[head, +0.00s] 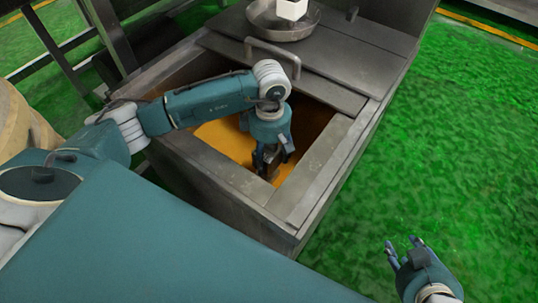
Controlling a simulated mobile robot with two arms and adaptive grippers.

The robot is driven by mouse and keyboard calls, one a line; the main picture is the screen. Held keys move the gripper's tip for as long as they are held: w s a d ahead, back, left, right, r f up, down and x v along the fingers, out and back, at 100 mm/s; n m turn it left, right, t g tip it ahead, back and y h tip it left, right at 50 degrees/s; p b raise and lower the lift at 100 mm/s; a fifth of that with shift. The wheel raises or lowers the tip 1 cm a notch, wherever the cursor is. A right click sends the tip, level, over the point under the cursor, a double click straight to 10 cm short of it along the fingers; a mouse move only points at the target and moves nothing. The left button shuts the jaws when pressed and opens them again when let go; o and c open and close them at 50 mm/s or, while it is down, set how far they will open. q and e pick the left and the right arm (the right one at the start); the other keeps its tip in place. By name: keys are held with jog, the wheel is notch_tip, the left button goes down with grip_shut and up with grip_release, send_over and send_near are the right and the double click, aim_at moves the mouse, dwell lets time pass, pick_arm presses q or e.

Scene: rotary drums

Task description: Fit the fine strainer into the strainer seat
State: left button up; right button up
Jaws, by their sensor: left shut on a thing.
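My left gripper (273,160) points down inside the opening of a grey steel tank (343,160), near its front right corner. It is shut on a dark brown piece (268,174). Most of this piece is hidden by the fingers and the shade, so I cannot tell whether it is the fine strainer. I cannot make out the strainer seat. Orange-yellow material (222,138) shows inside the tank, left of the gripper. My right gripper (404,250) is open and empty over the green floor, right of the tank.
A round metal pan (268,25) with a white block (292,9) sits on the tank's rear top. A bar handle (270,49) rises from the cover behind the opening. Dark metal frames stand at the left. Green floor (460,160) is clear at the right.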

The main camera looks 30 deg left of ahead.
pick_arm(q)
jog(key=shift+f, duration=0.15)
pick_arm(e)
jog(key=shift+w+a+r+t, duration=0.2)
jog(key=shift+w+r+t, duration=0.3)
jog(key=shift+w, duration=0.3)
jog(key=shift+r, duration=0.1)
pick_arm(q)
jog(key=shift+f, duration=0.1)
pick_arm(e)
jog(key=shift+w+a+r, duration=0.15)
jog(key=shift+w, duration=0.15)
pick_arm(q)
jog(key=shift+f+b, duration=0.1)
jog(key=shift+b, duration=0.2)
pick_arm(e)
jog(key=shift+w+a+r, duration=0.1)
jog(key=shift+w+r, duration=0.15)
jog(key=shift+t+y, duration=0.3)
pick_arm(q)
jog(key=shift+f, duration=0.15)
pick_arm(e)
jog(key=shift+w+a+r+t, duration=0.2)
jog(key=shift+w+r+t, duration=0.1)
jog(key=shift+w+r, duration=0.3)
jog(key=shift+w, duration=0.1)
